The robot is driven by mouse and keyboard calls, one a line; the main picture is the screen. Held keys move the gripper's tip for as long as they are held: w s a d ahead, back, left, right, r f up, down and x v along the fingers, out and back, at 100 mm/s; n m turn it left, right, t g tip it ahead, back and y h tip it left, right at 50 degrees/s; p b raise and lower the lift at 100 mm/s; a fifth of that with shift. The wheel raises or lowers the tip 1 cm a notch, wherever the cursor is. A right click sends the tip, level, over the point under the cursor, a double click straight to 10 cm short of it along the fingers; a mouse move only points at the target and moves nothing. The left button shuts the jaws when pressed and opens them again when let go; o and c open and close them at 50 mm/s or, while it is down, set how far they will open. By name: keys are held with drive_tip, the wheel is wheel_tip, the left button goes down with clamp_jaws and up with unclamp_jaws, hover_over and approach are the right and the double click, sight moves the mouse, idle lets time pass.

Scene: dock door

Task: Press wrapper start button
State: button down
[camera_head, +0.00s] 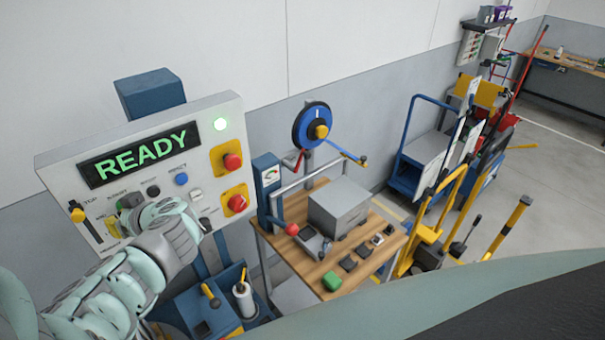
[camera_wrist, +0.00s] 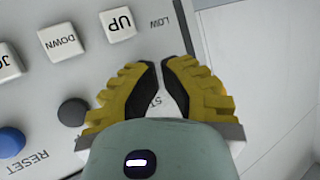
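The wrapper's control panel (camera_head: 105,150) is a pale box with a lit green READY display (camera_head: 140,153). In the wrist view, the yellow fingers of my gripper (camera_wrist: 160,72) are close together over the panel, with a narrow gap and nothing held. A partly covered label beginning "ST" shows between them. The button at that label is hidden, and I cannot tell whether the fingers touch it.
UP (camera_wrist: 118,24) and DOWN (camera_wrist: 61,41) keys lie near the fingers. A wooden workbench (camera_head: 330,262) with a grey box stands to the right.

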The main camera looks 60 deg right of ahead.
drive_tip(key=shift+w+d+b, duration=0.1)
drive_tip(key=shift+w+b, duration=0.35)
drive_tip(key=shift+b, duration=0.15)
idle(0.5)
idle(0.3)
drive_tip(key=shift+s+a+b, duration=0.25)
drive_tip(key=shift+s+b, duration=0.1)
drive_tip(key=shift+s, duration=0.5)
